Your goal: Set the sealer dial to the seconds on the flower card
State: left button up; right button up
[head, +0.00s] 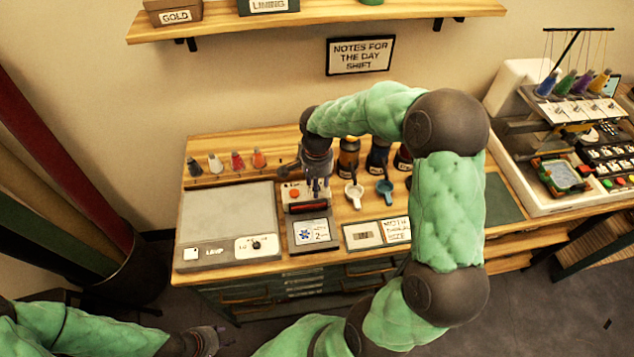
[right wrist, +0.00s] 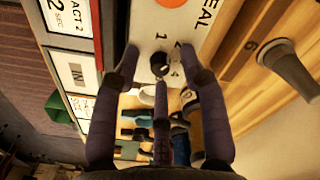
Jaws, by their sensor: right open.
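The sealer (head: 300,209) is a pale unit with a red button on the wooden table. Its small dark dial (right wrist: 160,63) shows in the right wrist view, with a 1 and a 4 printed beside it; its pointer direction is unclear. The flower card (head: 312,232), white with a blue flower, lies in front of the sealer. In the right wrist view, a card edge (right wrist: 70,14) reads "ACT 2" and "2 SEC". My right gripper (right wrist: 160,70) is open, its fingers spread around the dial; contact is unclear. My left gripper (head: 208,341) is low, in front of the table, its opening unclear.
A flat grey lamp box (head: 228,218) stands left of the sealer. Two framed cards (head: 362,236) lie to its right. Blue and white scoops (head: 385,188) and several dark jars stand behind them. An embroidery machine (head: 580,130) is at right.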

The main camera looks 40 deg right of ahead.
notch_tip(320, 180, up, 12)
dwell(0.5)
dwell(0.4)
